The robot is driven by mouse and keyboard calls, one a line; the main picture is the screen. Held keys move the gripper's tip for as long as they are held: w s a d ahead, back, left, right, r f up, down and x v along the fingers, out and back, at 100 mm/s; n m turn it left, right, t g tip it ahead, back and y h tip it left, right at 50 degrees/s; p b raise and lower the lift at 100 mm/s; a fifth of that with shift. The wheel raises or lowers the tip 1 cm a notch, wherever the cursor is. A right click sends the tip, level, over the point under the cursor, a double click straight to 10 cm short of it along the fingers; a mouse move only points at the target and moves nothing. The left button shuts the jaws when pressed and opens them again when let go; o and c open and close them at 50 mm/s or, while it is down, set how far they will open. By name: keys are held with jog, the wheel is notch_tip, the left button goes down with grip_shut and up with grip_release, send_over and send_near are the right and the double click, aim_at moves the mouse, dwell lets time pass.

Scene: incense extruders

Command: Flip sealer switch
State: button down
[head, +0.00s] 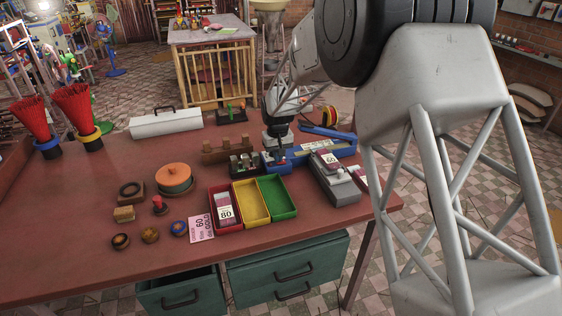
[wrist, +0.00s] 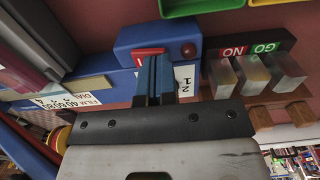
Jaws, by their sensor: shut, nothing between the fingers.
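The blue sealer (head: 328,147) lies at the back right of the red table. In the wrist view its blue box (wrist: 181,33) carries a red switch (wrist: 148,52) and a dark red round spot, probably a lamp. A white label with 1 and 2 is beside the fingers. My gripper (wrist: 154,62) is shut and empty, pointing at the box with its blue fingertips at the red switch. The fingers partly cover the switch, so I cannot tell its position or whether they touch it. In the head view my gripper (head: 276,151) is over the sealer's left end.
A gauge block marked NO and GO (wrist: 246,57) stands close beside the sealer box. Red, yellow (head: 251,202) and green (head: 277,197) trays are in front.

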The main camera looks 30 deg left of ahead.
jog(key=shift+f, duration=0.3)
jog(key=shift+r, duration=0.1)
dwell(0.3)
jog(key=shift+r, duration=3.4)
jog(key=shift+d, duration=0.1)
